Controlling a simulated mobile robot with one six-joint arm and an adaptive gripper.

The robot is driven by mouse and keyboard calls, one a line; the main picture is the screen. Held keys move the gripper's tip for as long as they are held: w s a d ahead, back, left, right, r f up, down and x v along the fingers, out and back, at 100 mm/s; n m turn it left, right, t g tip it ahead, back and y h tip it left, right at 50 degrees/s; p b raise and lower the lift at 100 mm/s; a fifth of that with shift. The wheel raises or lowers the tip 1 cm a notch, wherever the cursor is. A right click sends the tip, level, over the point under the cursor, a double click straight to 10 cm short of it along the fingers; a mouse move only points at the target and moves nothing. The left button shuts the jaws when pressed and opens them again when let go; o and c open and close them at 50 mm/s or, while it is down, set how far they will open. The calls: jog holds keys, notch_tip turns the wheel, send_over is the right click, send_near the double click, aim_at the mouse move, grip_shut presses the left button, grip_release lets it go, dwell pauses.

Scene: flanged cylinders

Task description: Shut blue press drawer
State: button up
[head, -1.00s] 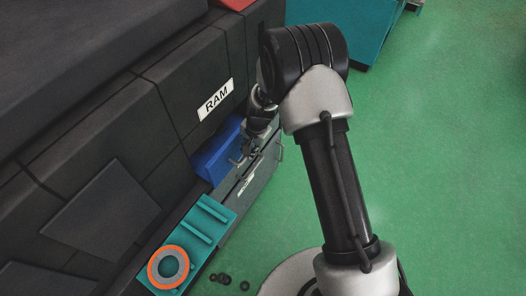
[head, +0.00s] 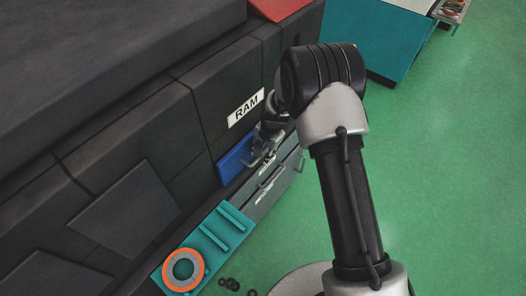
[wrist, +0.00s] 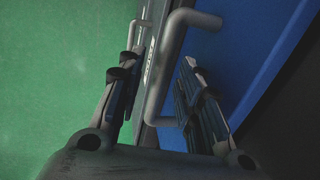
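The blue press drawer (head: 236,161) stands partly out from the dark press, below the RAM label. In the wrist view its blue inside (wrist: 245,50) fills the upper right, beside a narrow grey front edge (wrist: 147,50) with a label. A grey bar handle (wrist: 158,75) lies between the two fingers of my gripper (wrist: 160,62). The fingers are spread apart, and I cannot tell whether either touches the handle. In the head view my gripper (head: 258,155) is at the drawer's front, partly hidden by my arm.
A grey drawer front (head: 275,188) with handles is beside the blue drawer. A teal tray (head: 220,232) holds an orange-rimmed grey ring (head: 183,270). Small dark rings (head: 230,284) lie on the floor. A teal cabinet (head: 375,38) stands behind. The green floor (head: 450,170) at right is clear.

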notch_tip(320, 180, up, 12)
jog(key=s+d, duration=0.1)
jog(key=d, duration=0.1)
jog(key=shift+s, duration=0.2)
jog(key=shift+f, duration=0.1)
dwell(0.5)
jog(key=s+d+r+n+t+b, duration=0.1)
jog(key=s+d+r+n, duration=0.1)
jog(key=s+d+r, duration=0.5)
jog(key=s+d+r+n+t+b, duration=0.1)
jog(key=s+r, duration=0.3)
jog(key=r, duration=0.6)
jog(key=s+d+r+n+h, duration=0.1)
jog(key=s+d+n, duration=0.1)
jog(key=s, duration=0.8)
jog(key=s+d+r+n+t, duration=0.1)
jog(key=s+d, duration=0.3)
jog(key=s, duration=0.5)
jog(key=shift+s+d+r+n+h+b, duration=0.3)
jog(key=shift+s+r+n+h+b, duration=0.15)
jog(key=shift+r+n, duration=0.2)
